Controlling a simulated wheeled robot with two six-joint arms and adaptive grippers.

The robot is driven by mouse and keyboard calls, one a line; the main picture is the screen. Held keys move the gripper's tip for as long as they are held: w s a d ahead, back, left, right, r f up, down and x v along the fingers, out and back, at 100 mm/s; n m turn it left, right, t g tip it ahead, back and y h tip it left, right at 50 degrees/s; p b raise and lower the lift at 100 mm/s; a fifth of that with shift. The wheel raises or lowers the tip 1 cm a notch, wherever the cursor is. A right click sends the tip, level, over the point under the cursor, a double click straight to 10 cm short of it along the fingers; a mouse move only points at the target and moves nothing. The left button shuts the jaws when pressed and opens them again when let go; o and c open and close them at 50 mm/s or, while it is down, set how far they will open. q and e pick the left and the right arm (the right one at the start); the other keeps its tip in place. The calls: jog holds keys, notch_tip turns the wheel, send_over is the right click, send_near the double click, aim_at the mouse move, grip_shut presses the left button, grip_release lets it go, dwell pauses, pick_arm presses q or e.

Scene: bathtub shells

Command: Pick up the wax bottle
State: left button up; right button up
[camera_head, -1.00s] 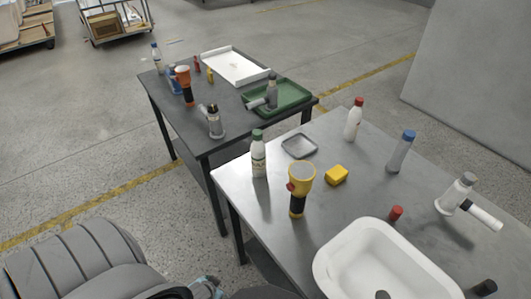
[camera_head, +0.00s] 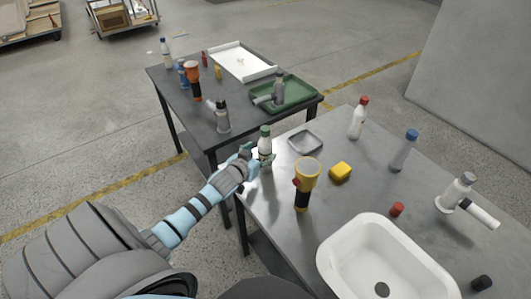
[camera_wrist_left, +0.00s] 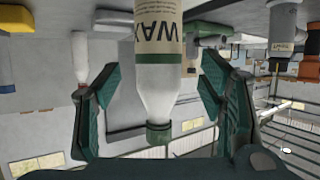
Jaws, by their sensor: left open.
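In the wrist view the left gripper (camera_wrist_left: 158,90) is open, with a finger on each side of the bottle and visible gaps. My right gripper is not in view.
A red-capped bottle (camera_head: 357,120) stands farther back.

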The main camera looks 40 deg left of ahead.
aim_at(262, 151)
pick_arm(q)
jog(key=b+x, duration=0.1)
jog(key=x, duration=0.4)
jog(key=shift+d+r, duration=0.1)
jog(key=shift+r, duration=0.1)
jog(key=c, duration=1.4)
